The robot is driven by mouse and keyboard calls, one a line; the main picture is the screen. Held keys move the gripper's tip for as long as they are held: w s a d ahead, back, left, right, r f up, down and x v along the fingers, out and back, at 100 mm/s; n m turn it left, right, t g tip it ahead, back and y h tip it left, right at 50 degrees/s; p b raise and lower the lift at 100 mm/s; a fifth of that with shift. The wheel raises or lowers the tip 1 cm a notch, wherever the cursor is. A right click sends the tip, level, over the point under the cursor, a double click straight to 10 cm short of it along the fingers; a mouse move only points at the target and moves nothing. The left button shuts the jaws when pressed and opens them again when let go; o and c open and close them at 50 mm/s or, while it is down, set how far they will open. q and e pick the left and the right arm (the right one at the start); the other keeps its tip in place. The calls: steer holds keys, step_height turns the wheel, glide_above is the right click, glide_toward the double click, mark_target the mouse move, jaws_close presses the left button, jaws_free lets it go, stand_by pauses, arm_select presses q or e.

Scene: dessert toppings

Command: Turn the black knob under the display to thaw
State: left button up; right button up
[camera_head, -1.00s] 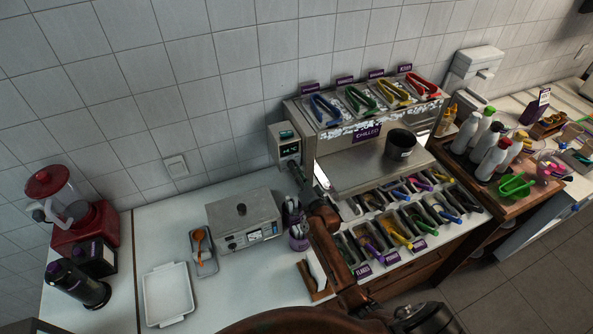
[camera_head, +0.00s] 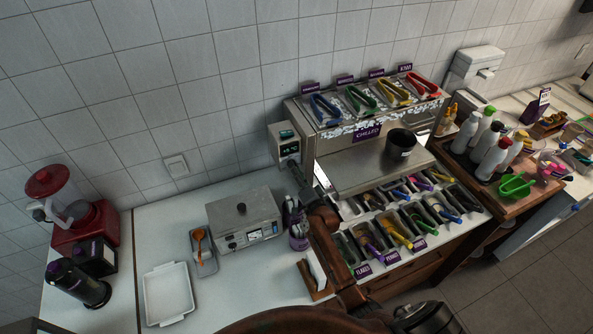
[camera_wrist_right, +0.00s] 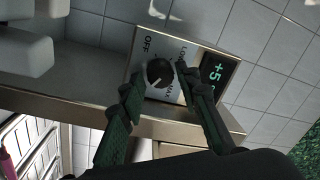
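The black knob (camera_wrist_right: 159,73) sits on a pale panel of the control box, beside a dark display (camera_wrist_right: 214,72) with green digits reading +5. OFF and LOW are legible around the knob; other lettering is partly hidden by the fingers. A light mark on the knob points to the lower left in the wrist view. My right gripper (camera_wrist_right: 161,88) is open, with one finger on each side of the knob and gaps visible between. In the head view, the control box (camera_head: 284,132) is on the wall side, with my right gripper (camera_head: 295,170) just in front. My left gripper is out of view.
Left of my arm are a grey metal appliance (camera_head: 243,208) and a cup of utensils (camera_head: 298,238). A white tray (camera_head: 168,293) lies farther left.

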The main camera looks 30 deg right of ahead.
steer(key=s, duration=1.2)
steer(key=shift+f, duration=0.4)
steer(key=shift+a+r, duration=0.1)
